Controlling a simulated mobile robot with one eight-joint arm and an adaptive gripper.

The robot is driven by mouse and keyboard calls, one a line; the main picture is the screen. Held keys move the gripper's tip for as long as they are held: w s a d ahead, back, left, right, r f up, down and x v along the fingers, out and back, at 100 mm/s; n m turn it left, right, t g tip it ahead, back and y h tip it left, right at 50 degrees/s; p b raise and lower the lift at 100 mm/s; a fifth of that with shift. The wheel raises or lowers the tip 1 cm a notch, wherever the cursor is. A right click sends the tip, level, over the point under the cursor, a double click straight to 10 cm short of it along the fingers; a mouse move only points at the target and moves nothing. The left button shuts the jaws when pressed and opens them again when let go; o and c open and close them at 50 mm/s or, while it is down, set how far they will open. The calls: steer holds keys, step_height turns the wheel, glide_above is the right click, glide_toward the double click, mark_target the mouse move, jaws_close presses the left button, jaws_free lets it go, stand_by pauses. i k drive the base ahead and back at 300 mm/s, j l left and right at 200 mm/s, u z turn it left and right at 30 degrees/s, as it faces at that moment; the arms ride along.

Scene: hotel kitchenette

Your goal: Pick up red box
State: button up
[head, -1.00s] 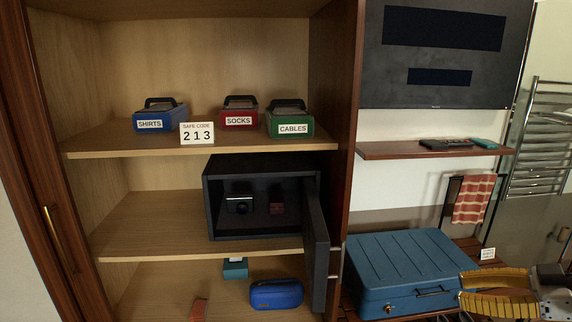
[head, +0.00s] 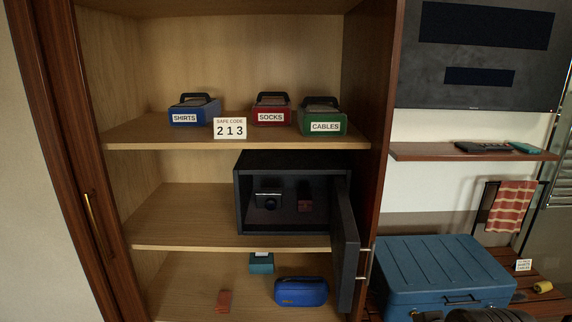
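A red box (head: 271,117) labelled SOCKS, with a dark handle on top, stands upright on the upper cupboard shelf. It is between a blue box (head: 184,118) labelled SHIRTS and a green box (head: 325,127) labelled CABLES. A small dark red item (head: 305,202) is inside the open safe on the shelf below. My gripper's fingers are not visible. Only dark parts, probably of my arm, show at the bottom right edge, well below and to the right of the red box.
A SAFE CODE 213 card (head: 230,128) stands in front, between the blue and red boxes. The open safe door (head: 346,245) juts out from the middle shelf. A blue suitcase (head: 440,275) lies on the bench at right. A blue pouch (head: 301,291) is low down.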

mark_target(305, 200)
steer(key=i+l+u, duration=0.15)
steer(key=l+u, duration=0.35)
steer(key=l, duration=0.3)
steer(key=l+u, duration=0.5)
steer(key=l, duration=0.3)
steer(key=j+z, duration=0.5)
steer(key=j, duration=0.7)
steer(key=k+j+z, duration=0.1)
steer(key=j+z, duration=0.15)
steer(key=j, duration=0.15)
steer(key=k+j+z, duration=0.25)
steer(key=j, duration=0.15)
steer(key=j+z, duration=0.25)
steer(key=j, duration=0.15)
steer(key=k+j+z, duration=0.25)
steer(key=i, duration=1.25)
